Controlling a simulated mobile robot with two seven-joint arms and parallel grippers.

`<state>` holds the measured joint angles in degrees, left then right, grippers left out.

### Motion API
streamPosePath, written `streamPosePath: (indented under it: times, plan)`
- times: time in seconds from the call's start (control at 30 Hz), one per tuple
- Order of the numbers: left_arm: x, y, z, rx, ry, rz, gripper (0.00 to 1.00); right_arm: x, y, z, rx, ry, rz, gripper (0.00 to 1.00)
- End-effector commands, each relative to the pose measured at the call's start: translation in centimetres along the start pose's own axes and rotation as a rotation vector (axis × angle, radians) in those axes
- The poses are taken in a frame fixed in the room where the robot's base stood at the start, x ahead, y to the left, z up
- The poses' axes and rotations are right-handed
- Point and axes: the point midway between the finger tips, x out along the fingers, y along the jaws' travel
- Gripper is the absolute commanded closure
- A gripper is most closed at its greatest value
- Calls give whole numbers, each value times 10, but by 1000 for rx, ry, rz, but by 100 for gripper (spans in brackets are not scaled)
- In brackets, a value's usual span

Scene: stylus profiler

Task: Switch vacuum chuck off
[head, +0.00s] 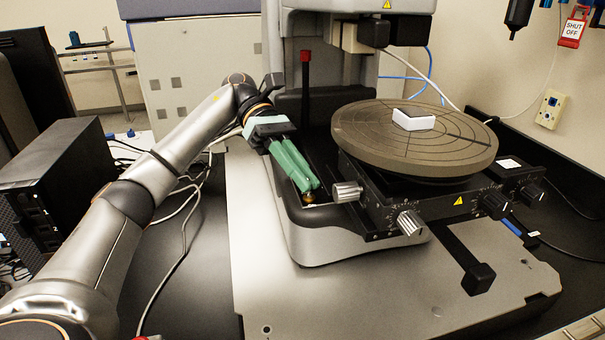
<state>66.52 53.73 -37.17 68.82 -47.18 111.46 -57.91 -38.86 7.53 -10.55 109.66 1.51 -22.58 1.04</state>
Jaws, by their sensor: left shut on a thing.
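The vacuum chuck (365,142) is a round brown disc with ring and cross grooves, on top of the profiler's stage. A white block (413,120) lies on it. Which way the switch is set cannot be told. My right gripper is not in view.
Silver knobs (409,223) stick out of the stage's front, close to my left gripper's right. A black post with a red top (305,56) stands behind my left gripper. A black computer case (62,180) stands at left. White cables lie beneath my left arm.

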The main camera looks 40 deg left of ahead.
Motion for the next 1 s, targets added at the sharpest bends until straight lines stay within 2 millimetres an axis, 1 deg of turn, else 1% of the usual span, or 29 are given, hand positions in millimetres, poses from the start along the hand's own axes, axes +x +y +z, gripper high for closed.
streamPosePath:
  times: [0.5, 0.53, 0.77, 0.8, 1.0]
  plan:
    - [0, 0, 0, -8, -17, -9, 100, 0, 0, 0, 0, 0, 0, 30]
    - [0, 0, 0, -8, -17, -9, 87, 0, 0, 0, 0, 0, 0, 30]
    - [0, 0, 0, -8, -16, -9, 61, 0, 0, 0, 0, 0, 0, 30]
    - [0, 0, 0, -8, -16, -9, 59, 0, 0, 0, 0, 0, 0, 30]
    - [0, 1, 0, -8, -16, -8, 59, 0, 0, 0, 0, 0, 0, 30]
